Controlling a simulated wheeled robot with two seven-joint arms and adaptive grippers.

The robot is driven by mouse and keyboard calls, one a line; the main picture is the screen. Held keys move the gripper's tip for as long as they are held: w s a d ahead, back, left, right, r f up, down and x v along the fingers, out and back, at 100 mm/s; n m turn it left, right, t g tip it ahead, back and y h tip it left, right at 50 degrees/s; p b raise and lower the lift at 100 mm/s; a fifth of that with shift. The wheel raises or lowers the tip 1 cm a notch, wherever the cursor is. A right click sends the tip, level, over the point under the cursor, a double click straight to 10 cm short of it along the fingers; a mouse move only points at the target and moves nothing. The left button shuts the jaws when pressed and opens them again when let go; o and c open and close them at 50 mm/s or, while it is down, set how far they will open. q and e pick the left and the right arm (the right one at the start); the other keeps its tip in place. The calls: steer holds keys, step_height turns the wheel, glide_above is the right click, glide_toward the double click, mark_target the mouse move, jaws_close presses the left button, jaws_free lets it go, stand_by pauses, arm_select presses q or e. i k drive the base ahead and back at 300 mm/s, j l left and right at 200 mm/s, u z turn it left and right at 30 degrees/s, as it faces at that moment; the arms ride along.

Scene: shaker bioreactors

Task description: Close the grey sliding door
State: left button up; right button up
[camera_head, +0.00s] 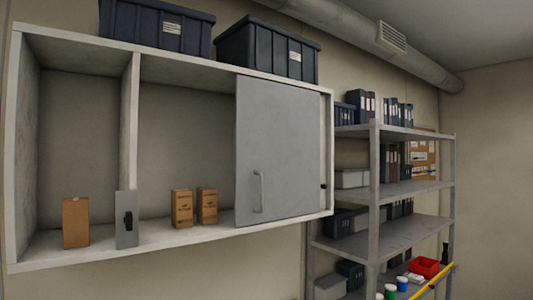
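The grey sliding door (284,150) is a flat panel on the front of a white wall cabinet (185,235). It covers the cabinet's right part, and the left and middle sections stand open. A light grey vertical bar handle (258,191) sits low on the door, left of its middle. A small black fitting (323,186) shows at the door's lower right edge. Neither of my grippers is in view. What lies behind the door is hidden.
Brown boxes (76,222) and a small grey plate with a black fitting (126,219) stand inside the cabinet. Dark bins (268,52) sit on top. A metal shelf rack (395,188) with binders, boxes and a red tray (424,267) stands to the right.

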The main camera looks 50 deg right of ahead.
mark_target(278, 125)
steer(key=i+j+z, duration=0.1)
steer(key=z, duration=1.4)
steer(key=i+j, duration=0.05)
steer(key=j, duration=0.05)
